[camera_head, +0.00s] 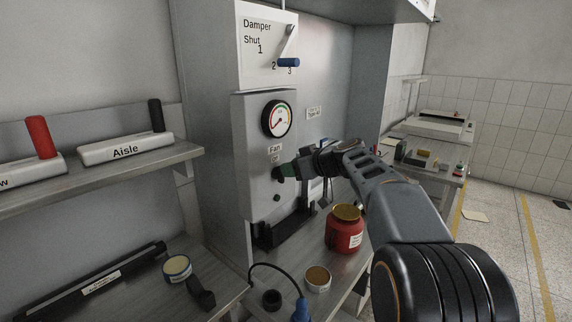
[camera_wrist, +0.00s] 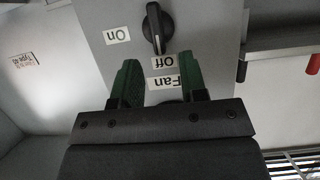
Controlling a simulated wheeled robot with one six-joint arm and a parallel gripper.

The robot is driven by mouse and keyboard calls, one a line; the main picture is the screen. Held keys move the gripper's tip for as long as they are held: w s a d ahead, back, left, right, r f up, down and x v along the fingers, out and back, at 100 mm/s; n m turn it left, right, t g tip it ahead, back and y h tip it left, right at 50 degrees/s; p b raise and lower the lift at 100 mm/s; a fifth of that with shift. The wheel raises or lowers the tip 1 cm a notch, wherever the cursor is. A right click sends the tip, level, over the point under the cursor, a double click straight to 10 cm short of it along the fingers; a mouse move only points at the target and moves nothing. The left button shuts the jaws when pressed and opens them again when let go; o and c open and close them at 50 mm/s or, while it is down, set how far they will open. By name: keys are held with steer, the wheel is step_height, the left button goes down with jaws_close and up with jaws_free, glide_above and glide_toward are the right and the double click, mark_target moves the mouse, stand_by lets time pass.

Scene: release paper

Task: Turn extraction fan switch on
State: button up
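The fan switch (camera_wrist: 156,28) is a black rotary knob on a grey panel in the wrist view. Its long handle lies roughly in line with the "Off" label (camera_wrist: 163,62); the "On" label (camera_wrist: 118,35) is to its left. The "Fan" label (camera_wrist: 165,83) sits below "Off". My gripper (camera_wrist: 158,72) has two green-padded fingers spread apart and empty, with the labels between them and the knob just beyond the tips. In the head view my gripper (camera_head: 284,172) is at the panel under the gauge and mostly covers the knob.
A round gauge (camera_head: 277,118) and the damper panel (camera_head: 267,45) with a blue-handled lever (camera_head: 288,62) are above. A red jar (camera_head: 345,230) stands on the bench below my arm. A shelf (camera_head: 100,176) with the aisle switch box (camera_head: 124,148) is at left.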

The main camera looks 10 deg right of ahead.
mark_target(280, 174)
steer(key=shift+p+x, duration=0.35)
steer(key=shift+x, duration=1.15)
jaws_close()
